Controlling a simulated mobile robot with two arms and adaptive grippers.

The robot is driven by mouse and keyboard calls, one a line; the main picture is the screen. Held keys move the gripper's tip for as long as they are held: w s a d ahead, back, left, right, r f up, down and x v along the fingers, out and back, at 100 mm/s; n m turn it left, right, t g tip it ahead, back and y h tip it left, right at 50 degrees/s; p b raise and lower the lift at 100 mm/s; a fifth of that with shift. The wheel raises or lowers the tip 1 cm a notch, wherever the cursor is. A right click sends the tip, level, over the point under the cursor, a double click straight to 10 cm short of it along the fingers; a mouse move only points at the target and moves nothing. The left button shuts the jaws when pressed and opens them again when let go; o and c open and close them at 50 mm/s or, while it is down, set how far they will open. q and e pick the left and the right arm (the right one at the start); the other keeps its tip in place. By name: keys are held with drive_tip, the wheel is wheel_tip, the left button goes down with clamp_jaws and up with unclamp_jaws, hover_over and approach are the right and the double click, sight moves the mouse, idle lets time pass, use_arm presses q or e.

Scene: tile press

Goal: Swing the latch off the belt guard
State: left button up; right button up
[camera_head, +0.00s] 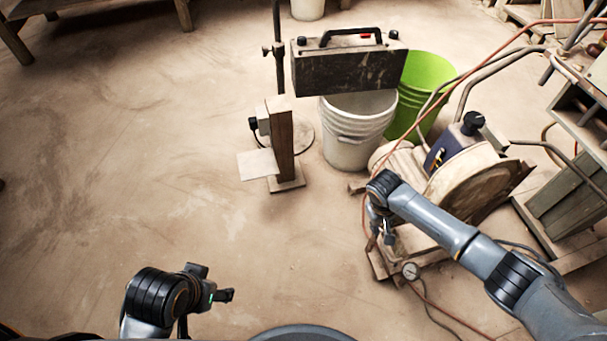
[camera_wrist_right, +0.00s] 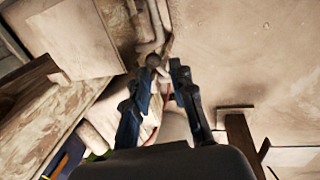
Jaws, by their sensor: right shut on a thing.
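The belt guard (camera_head: 462,182) is the large, dusty beige rounded cover on the machine at the right of the head view. My right arm reaches across its lower front. My right gripper (camera_head: 386,236) is at the machine's near left side, partly hidden by its own wrist. In the right wrist view my right gripper (camera_wrist_right: 168,68) has its two dark fingers shut on a small part, which I take to be the latch. My left gripper (camera_head: 225,296) is low at the left, away from the machine.
A white bucket (camera_head: 352,145) and a green bucket (camera_head: 428,75) stand behind the machine. A stand with a wooden post (camera_head: 281,140) is left of them. A gauge (camera_head: 411,271) and a red hose lie near my right gripper. The floor at left is clear.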

wheel_tip(320, 180, up, 10)
drive_tip(key=s+a+p, duration=0.1)
drive_tip(key=a+p, duration=0.1)
drive_tip(key=p, duration=0.2)
drive_tip(key=w+a+n+t+y+b, duration=0.1)
drive_tip(key=w+a+t+y+b, duration=0.25)
drive_tip(key=a, duration=0.85)
drive_tip(key=a+r+t+y+b, duration=0.2)
drive_tip(key=a+r+t+y, duration=0.3)
drive_tip(key=a+r+y, duration=0.2)
drive_tip(key=shift+s+a+r+n+t+b, duration=0.2)
drive_tip(key=shift+a+r+n+t+b, duration=0.15)
drive_tip(key=shift+a+r, duration=0.55)
drive_tip(key=shift+d+r+y, duration=0.15)
drive_tip(key=shift+y, duration=0.1)
